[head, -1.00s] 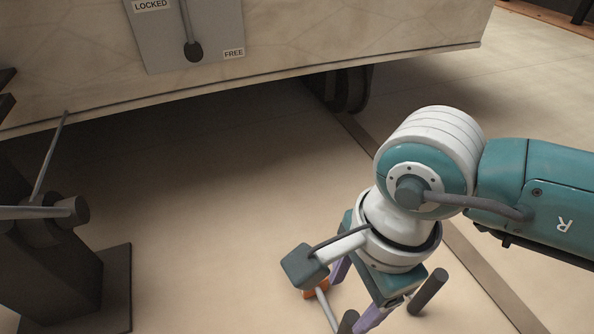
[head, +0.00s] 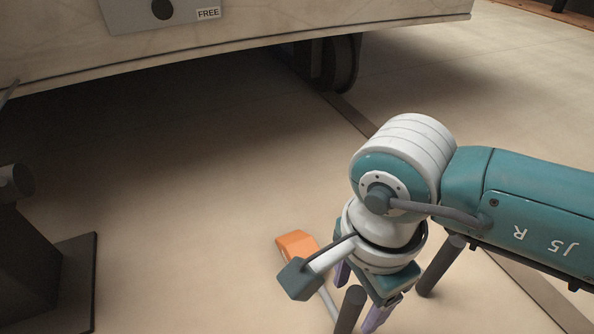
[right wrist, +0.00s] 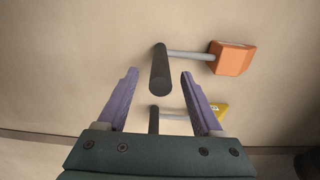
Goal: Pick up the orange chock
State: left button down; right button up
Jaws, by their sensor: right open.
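The orange chock (head: 296,244) lies on the floor, partly hidden by my right wrist in the head view. In the right wrist view the orange chock (right wrist: 230,58) is at the upper right, joined by a thin grey rod to an upright dark handle (right wrist: 160,70). My right gripper (head: 356,305) is open, with its purple fingers pointing down. In the right wrist view the right gripper's fingertips (right wrist: 159,74) lie to either side of the dark handle; I cannot tell how deep it is between them. The left gripper is out of view.
A yellow chock (right wrist: 220,110) with its own rod and dark handle (right wrist: 153,120) is close by. A large pale cart (head: 240,32) with a dark wheel (head: 346,64) stands behind. A dark stand (head: 25,262) is at the left. The floor between is clear.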

jog(key=shift+f, duration=0.25)
grip_shut()
dwell(0.3)
jog(key=shift+w, duration=0.1)
dwell(0.8)
